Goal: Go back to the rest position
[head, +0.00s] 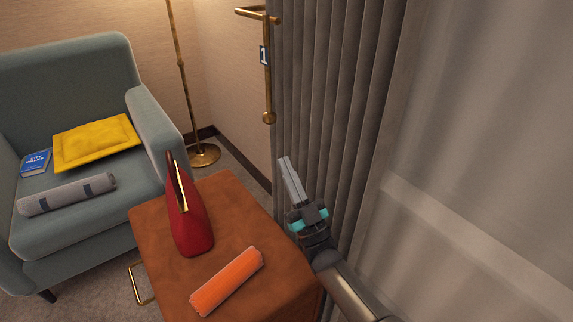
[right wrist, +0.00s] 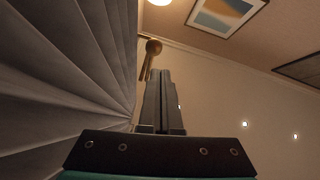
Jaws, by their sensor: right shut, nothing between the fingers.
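My right gripper (head: 291,181) is raised beside the brown leather ottoman, close in front of the grey curtain (head: 325,110). Its fingers are together and hold nothing. In the right wrist view the shut fingers (right wrist: 160,100) point toward a wall, with the curtain (right wrist: 65,70) close on the left. My left gripper does not show in either view.
A red handbag (head: 190,215) and an orange roll (head: 227,281) are on the ottoman (head: 235,215). A blue-grey armchair (head: 60,235) holds a yellow cushion (head: 95,142), a grey roll (head: 68,194) and a blue book (head: 35,163). A brass rod (head: 267,85) hangs by the curtain.

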